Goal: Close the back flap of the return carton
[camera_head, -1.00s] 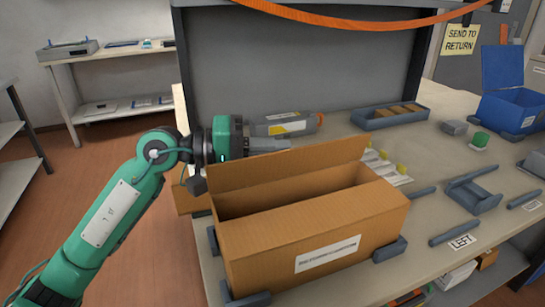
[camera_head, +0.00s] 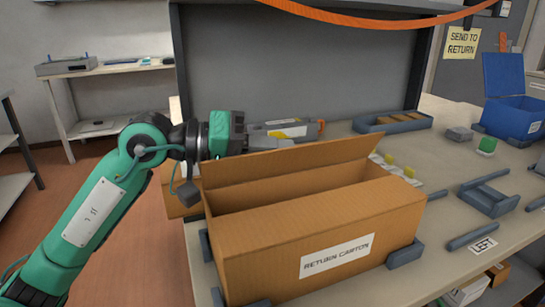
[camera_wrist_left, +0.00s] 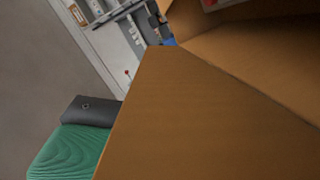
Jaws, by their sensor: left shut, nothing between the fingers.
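The return carton (camera_head: 265,262) is an open brown box with a white "RETURN CARTON" label on its front. Its back flap (camera_head: 290,160) stands raised along the far side and tilts. A side flap (camera_head: 178,192) sticks out at the left. My left gripper (camera_head: 284,143) is shut and empty, just behind the back flap's upper edge; its tips are partly hidden, and I cannot tell if they touch. In the left wrist view, brown cardboard (camera_wrist_left: 200,115) fills much of the picture, with a green and dark part at lower left. My right gripper is not in view.
Grey corner blocks (camera_head: 405,254) hold the carton on the bench. A toner cartridge (camera_head: 290,130) lies behind the flap. A grey tray (camera_head: 395,122), a blue bin (camera_head: 512,118) and grey holders (camera_head: 488,200) stand to the right. A grey panel (camera_head: 300,60) rises behind.

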